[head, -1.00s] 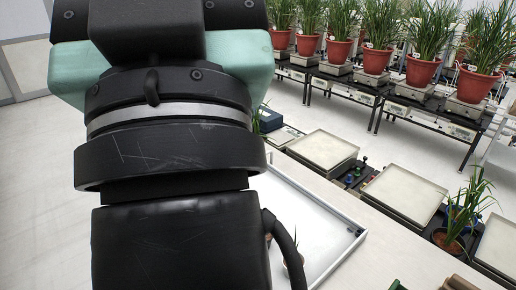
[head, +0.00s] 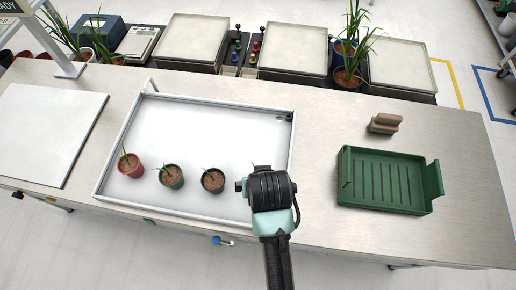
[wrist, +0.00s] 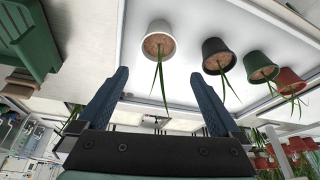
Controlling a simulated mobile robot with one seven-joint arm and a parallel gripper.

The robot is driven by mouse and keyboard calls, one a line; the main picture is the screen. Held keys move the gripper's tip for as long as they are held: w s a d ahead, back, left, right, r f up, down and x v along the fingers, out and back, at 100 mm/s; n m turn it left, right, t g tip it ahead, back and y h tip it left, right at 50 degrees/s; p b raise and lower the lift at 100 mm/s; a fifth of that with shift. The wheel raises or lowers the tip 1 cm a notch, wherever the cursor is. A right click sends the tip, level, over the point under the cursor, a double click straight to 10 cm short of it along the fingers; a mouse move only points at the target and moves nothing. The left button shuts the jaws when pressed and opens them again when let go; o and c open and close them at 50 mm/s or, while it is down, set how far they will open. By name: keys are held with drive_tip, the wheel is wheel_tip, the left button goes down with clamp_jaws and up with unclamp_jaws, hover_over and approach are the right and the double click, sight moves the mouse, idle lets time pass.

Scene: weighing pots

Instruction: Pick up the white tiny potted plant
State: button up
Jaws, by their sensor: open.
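The white tiny pot with its plant (wrist: 158,42) is in the upper middle of the wrist view, with brown soil and thin green leaves. In the head view it is hidden behind my arm. My gripper (wrist: 160,76) is open and empty. Its two blue fingers point toward the white pot, which lies ahead of the gap and apart from them; some leaves hang into the gap. To the pot's right in the wrist view are a black pot (wrist: 218,54), a green pot (wrist: 261,67) and a red pot (wrist: 288,80).
In the head view the white shallow tray (head: 112,150) holds the black pot (head: 213,182), green pot (head: 171,178) and red pot (head: 130,166) in a row. A green slotted rack (head: 390,182) and a brown block (head: 385,123) stand on the right. The tray's back half is empty.

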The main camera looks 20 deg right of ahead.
drive_tip(key=x, duration=0.5)
drive_tip(key=shift+w+d+f, duration=0.1)
drive_tip(key=shift+d+f, duration=0.1)
drive_tip(key=shift+f, duration=0.2)
drive_tip(key=f, duration=0.4)
drive_tip(key=shift+w+d+f, duration=0.1)
drive_tip(key=shift+w+f, duration=0.1)
drive_tip(key=shift+w, duration=0.05)
drive_tip(key=shift+w+f, duration=0.25)
drive_tip(key=shift+f, duration=0.25)
drive_tip(key=shift+c, duration=0.2)
drive_tip(key=c, duration=1.2)
